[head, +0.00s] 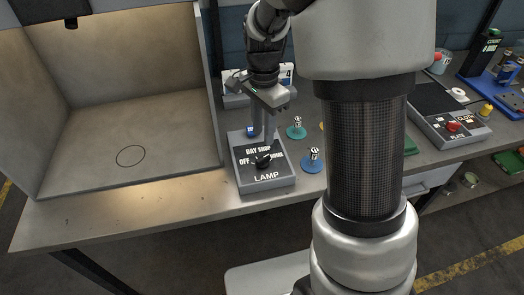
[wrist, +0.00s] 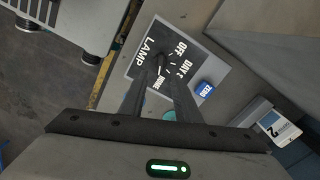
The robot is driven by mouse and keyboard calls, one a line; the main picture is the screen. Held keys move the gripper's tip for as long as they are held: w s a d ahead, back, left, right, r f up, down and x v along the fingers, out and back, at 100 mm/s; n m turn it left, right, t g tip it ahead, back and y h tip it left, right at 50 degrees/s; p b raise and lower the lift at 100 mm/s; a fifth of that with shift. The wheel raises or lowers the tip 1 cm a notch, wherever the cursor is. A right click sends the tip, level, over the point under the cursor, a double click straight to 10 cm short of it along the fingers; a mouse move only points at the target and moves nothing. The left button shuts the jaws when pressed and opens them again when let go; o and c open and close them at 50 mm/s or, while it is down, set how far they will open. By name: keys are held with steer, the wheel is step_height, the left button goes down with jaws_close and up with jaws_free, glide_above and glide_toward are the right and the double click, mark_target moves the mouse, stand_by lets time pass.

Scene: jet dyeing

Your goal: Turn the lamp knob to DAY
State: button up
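The grey lamp box (head: 263,180) stands at the front of the bench, labelled LAMP, with OFF, DAY and partly hidden words on its sloped face. Its black knob (head: 263,160) is in the middle; I cannot tell for sure where its pointer aims. The box also shows in the wrist view (wrist: 143,72), with the knob (wrist: 160,62) just past my fingertips. My gripper (head: 268,140) points down over the box, its fingers covering part of the labels. In the wrist view my gripper (wrist: 158,80) has a gap between its fingers; contact with the knob cannot be told.
A large open light booth (head: 130,110) fills the left. A plate control box (head: 450,125) is farther right.

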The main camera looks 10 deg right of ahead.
mark_target(263, 157)
step_height(263, 157, down, 9)
steer(key=shift+f, duration=0.1)
stand_by(0.3)
jaws_close()
